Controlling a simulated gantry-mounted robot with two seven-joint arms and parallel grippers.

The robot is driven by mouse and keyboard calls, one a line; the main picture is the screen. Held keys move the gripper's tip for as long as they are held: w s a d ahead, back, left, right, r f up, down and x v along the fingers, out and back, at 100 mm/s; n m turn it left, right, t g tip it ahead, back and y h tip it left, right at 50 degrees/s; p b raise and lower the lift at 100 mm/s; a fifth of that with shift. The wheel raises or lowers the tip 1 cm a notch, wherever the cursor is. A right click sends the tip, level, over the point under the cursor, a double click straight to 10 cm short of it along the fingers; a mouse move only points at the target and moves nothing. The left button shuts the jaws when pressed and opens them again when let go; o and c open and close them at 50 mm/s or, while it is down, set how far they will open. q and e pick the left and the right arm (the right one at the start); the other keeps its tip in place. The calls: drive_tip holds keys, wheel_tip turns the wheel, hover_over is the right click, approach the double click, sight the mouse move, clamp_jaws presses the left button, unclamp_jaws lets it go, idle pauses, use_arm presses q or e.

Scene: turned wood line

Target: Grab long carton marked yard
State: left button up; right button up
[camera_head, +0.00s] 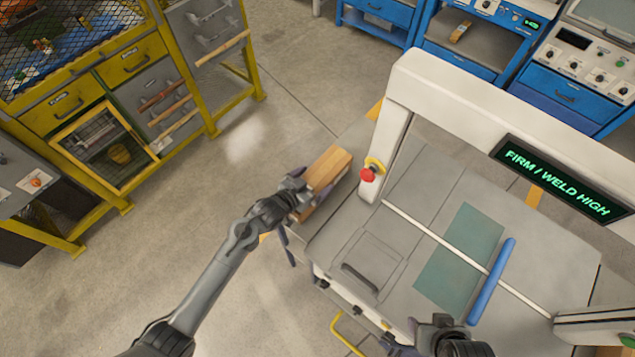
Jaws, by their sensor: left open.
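A long tan carton (329,167) lies on the grey surface left of the white machine frame. No marking can be read on it from here. My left gripper (309,188) is open at the carton's near end, with its fingers on either side of it. The gripper hides part of that end, and I cannot tell whether the fingers touch it. My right gripper (428,338) is at the bottom edge, over the near side of the machine, partly cut off. Its jaws cannot be made out.
A white machine frame (440,92) with a red stop button (368,174) stands just right of the carton. A blue bar (492,282) crosses the machine bed. Yellow-framed cabinets (130,60) stand at left, blue workstations at the back. The floor (240,145) between is clear.

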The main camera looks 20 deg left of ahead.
use_arm(q)
drive_tip(key=c, duration=1.1)
drive_tip(key=shift+r, duration=0.15)
drive_tip(key=shift+c, duration=0.5)
